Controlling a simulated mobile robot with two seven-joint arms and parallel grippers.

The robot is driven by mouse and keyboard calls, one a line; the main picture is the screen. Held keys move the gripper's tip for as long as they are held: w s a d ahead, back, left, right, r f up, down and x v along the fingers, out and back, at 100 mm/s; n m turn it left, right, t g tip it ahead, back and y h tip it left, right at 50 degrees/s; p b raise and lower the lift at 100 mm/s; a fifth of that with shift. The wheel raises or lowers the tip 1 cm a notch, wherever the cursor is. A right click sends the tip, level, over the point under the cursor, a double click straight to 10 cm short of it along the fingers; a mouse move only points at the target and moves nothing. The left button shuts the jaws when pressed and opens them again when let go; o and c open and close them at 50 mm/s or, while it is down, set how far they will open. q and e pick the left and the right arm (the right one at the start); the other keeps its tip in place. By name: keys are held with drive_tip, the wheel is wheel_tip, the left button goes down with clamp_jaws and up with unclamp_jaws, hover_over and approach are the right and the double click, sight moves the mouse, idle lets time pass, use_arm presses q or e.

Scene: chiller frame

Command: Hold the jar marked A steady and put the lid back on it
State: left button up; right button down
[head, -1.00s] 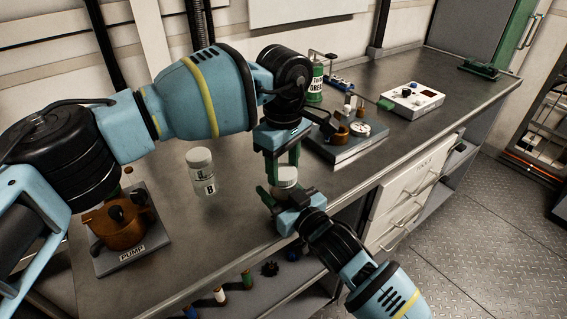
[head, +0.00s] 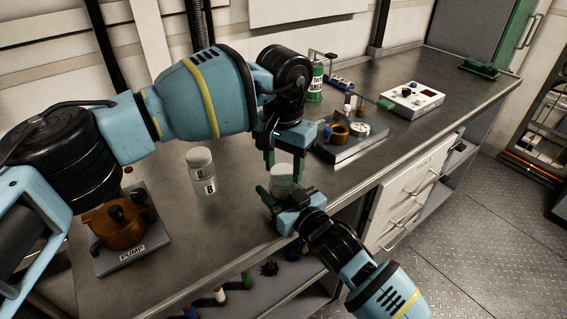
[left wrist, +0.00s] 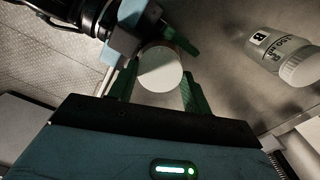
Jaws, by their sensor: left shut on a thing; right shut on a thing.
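The jar (head: 281,186) stands at the bench's front edge in the head view, its marking not readable. My right gripper (head: 279,196) is shut around its body from the front. My left gripper (head: 284,165) points down over the jar, its green fingers on either side of the white lid (left wrist: 160,68), shut on it. The lid is at the jar's top; whether it is fully seated I cannot tell. In the left wrist view the lid's round top faces the camera and hides most of the jar.
A jar marked B (head: 202,172) stands to the left, with clear bench between. A copper pump (head: 121,224) is at the left. A block with brass fittings and a gauge (head: 352,140), a green grease can (head: 316,84) and a white control box (head: 411,98) are behind on the right.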

idle(0.3)
use_arm(q)
drive_tip(key=o, duration=0.9)
drive_tip(key=shift+o, duration=0.2)
drive_tip(key=shift+r, duration=2.25)
drive_tip(key=shift+c, duration=0.4)
